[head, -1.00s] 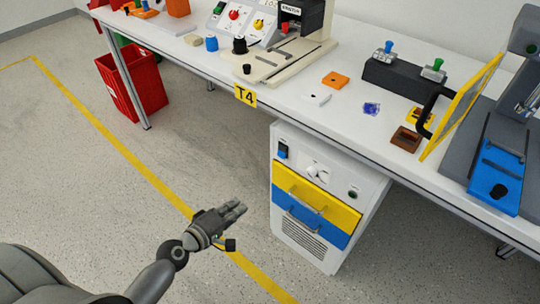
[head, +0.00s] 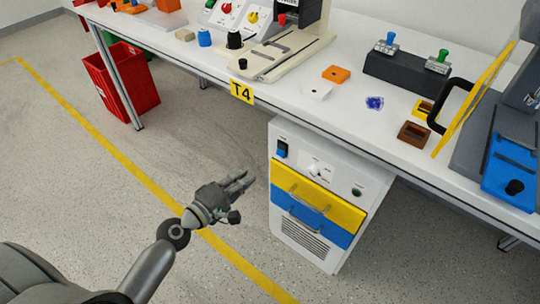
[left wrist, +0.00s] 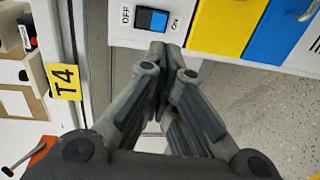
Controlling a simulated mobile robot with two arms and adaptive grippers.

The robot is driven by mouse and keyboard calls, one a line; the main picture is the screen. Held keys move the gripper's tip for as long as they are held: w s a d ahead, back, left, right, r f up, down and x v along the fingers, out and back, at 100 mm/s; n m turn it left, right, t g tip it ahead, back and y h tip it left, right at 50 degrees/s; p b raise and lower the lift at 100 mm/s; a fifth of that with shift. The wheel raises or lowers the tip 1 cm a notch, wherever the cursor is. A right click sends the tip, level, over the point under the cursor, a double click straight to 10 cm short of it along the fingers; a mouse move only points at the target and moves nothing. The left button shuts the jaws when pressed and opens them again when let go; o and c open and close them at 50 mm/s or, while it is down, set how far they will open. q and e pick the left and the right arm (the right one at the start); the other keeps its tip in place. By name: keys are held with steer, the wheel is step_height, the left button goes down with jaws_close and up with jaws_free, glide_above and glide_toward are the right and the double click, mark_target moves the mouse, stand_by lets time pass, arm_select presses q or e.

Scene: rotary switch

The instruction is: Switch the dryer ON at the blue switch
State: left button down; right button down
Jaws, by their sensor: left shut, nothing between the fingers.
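The dryer (head: 312,257) is a white cabinet under the table, with a yellow drawer and a blue drawer on its front. The blue switch (head: 281,149) sits at the upper left of its front panel. In the left wrist view the blue switch (left wrist: 151,20) lies between the labels OFF and ON; I cannot tell which side is pressed. My left gripper (head: 249,179) is shut and empty, left of the dryer and lower than the switch. In the left wrist view its fingertips (left wrist: 166,52) show just below the switch, apart from it. My right gripper is not in view.
A white dial (head: 315,171) and a green button (head: 356,191) share the panel. The table (head: 330,118) overhangs the dryer and carries a T4 label (head: 242,92). A red bin (head: 122,82) stands at the left. The floor before the dryer is clear.

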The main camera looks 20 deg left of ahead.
mark_target(281, 149)
arm_select(q)
steer(key=x, duration=1.1)
steer(key=shift+w, duration=0.4)
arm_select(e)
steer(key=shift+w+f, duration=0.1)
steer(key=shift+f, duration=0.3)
arm_select(q)
steer(key=shift+d, duration=0.1)
